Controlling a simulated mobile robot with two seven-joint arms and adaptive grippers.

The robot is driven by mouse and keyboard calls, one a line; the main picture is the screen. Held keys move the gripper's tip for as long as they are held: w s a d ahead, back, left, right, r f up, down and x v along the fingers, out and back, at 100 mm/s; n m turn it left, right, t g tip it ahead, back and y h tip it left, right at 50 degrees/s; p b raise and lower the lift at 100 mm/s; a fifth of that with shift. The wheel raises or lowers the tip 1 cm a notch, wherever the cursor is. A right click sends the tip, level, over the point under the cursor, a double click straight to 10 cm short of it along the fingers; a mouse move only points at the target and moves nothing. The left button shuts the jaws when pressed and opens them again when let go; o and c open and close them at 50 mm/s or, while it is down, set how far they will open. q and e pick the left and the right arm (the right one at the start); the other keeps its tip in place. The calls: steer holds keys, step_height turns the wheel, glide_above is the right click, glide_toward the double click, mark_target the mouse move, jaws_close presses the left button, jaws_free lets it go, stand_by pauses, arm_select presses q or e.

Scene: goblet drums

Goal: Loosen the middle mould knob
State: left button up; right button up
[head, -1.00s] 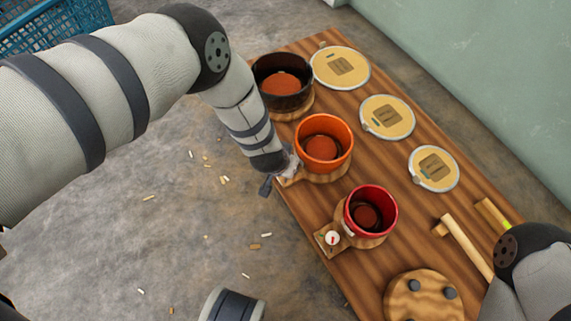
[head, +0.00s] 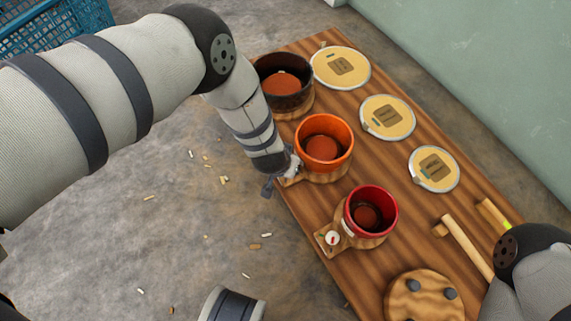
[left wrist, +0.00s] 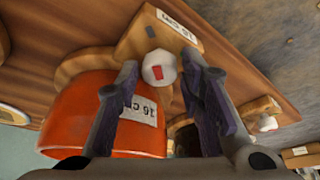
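The middle mould is the orange pot (head: 324,138) on a wooden base at the table's left edge. It also shows in the left wrist view (left wrist: 75,115), upside down, with a "16 cm" label. Its knob (left wrist: 158,67) is white with a red mark, on the wooden block of the base. My left gripper (left wrist: 160,72) is open, with one finger on each side of the knob in that view; I cannot tell whether they touch it. In the head view my left gripper (head: 280,178) hides most of the knob area. My right gripper is out of view.
A black pot (head: 284,85) stands behind and a red pot (head: 370,212) with its own knob (head: 332,238) in front. Several round lids (head: 387,117), a mallet (head: 465,248) and a round board (head: 424,300) lie on the table (head: 300,225). Wood chips litter the floor.

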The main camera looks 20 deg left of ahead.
arm_select(q)
steer(key=v, duration=1.2)
steer(key=shift+s+f, duration=0.1)
steer(key=shift+s, duration=0.05)
